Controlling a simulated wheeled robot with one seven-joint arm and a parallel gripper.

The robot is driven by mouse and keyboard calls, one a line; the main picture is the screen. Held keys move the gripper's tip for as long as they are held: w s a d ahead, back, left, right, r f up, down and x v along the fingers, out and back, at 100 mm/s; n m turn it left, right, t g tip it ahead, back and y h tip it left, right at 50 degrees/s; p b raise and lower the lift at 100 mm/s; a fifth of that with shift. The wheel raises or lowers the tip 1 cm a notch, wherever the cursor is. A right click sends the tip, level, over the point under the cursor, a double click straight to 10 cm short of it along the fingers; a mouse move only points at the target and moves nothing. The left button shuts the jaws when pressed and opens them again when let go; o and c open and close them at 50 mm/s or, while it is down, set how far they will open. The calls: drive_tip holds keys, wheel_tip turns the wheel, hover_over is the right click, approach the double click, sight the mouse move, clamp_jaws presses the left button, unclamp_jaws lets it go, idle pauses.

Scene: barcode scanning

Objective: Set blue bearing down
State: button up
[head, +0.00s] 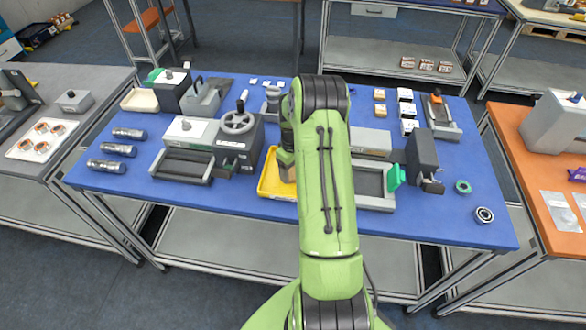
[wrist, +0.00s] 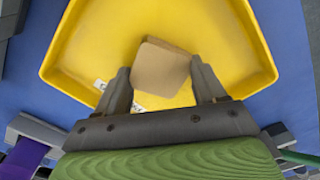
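A plain tan box (wrist: 160,72) sits between the two fingers of my gripper (wrist: 163,78), over the yellow tray (wrist: 85,45). The fingers appear to press on its left and right sides, and its lower end reaches between them. In the head view, the box (head: 287,172) shows just below my gripper, partly behind my arm; I cannot tell whether it touches the tray floor. No clearly blue bearing is visible. A teal ring (head: 463,186) and a dark, silvery bearing (head: 484,214) lie apart on the right of the blue table.
A handwheel device (head: 238,124) and a grey tray (head: 181,166) stand left of the yellow tray. Another grey tray (head: 371,185) with a green part (head: 397,176) stands right of my arm. Several metal cylinders lie at the far left. The table's right front is mostly clear.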

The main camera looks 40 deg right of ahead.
sight(291, 172)
drive_tip(key=shift+o, duration=0.5)
drive_tip(key=shift+r, duration=0.15)
wheel_tip(291, 172, up, 13)
drive_tip(key=s+a+r+t+h, duration=0.1)
drive_tip(key=s+a+r, duration=0.1)
drive_tip(key=a+r, duration=0.8)
drive_tip(key=s+a+r+t, duration=0.2)
drive_tip(key=s+a+r, duration=0.4)
drive_tip(key=a, duration=0.3)
drive_tip(key=s+a+t, duration=0.1)
drive_tip(key=s+a, duration=0.3)
drive_tip(key=s, duration=0.2)
drive_tip(key=s+a+t+y, duration=0.1)
drive_tip(key=s+a, duration=0.3)
drive_tip(key=s, duration=0.3)
drive_tip(key=shift+m+t+p, duration=0.3)
drive_tip(key=shift+m+p, duration=0.1)
